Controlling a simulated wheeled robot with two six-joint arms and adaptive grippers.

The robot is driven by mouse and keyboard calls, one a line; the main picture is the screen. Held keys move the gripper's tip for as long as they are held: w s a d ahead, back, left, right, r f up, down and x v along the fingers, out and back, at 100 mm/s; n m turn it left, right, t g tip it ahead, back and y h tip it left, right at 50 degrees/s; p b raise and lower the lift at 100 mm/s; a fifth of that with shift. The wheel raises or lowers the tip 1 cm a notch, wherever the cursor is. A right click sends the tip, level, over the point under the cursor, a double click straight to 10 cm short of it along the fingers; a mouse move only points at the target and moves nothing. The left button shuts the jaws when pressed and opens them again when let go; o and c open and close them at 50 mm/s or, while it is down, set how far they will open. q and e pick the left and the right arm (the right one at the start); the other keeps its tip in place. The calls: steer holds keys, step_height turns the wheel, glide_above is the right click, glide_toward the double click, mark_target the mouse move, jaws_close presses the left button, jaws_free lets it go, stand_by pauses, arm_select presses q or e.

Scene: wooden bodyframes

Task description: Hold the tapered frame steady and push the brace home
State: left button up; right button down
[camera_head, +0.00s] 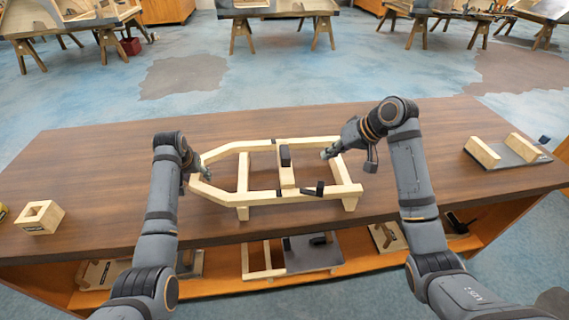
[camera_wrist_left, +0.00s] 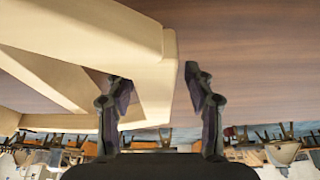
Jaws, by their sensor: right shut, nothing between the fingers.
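The tapered wooden frame (camera_head: 232,197) lies on the table, its narrow end to the left. A wooden crosspiece with a dark block on it, apparently the brace (camera_head: 287,178), spans between the two long rails near mid-frame. I cannot tell how deep it sits. My left gripper (camera_head: 203,168) is at the narrow end. In the left wrist view its open fingers (camera_wrist_left: 160,100) stand on either side of the frame's end piece (camera_wrist_left: 155,60), with a gap at the right finger. My right gripper (camera_head: 327,154) is shut and empty, right of the brace near the far rail.
A hollow wooden block (camera_head: 40,217) stands at the table's left. A grey board with wooden blocks (camera_head: 509,152) lies at the right. The shelf below holds more wooden parts. The back of the tabletop is clear.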

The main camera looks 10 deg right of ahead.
arm_select(q)
steer(key=shift+d, duration=0.1)
steer(key=shift+r, duration=0.25)
steer(key=v, duration=1.1)
steer(key=shift+s+r, duration=0.25)
steer(key=shift+f, duration=0.1)
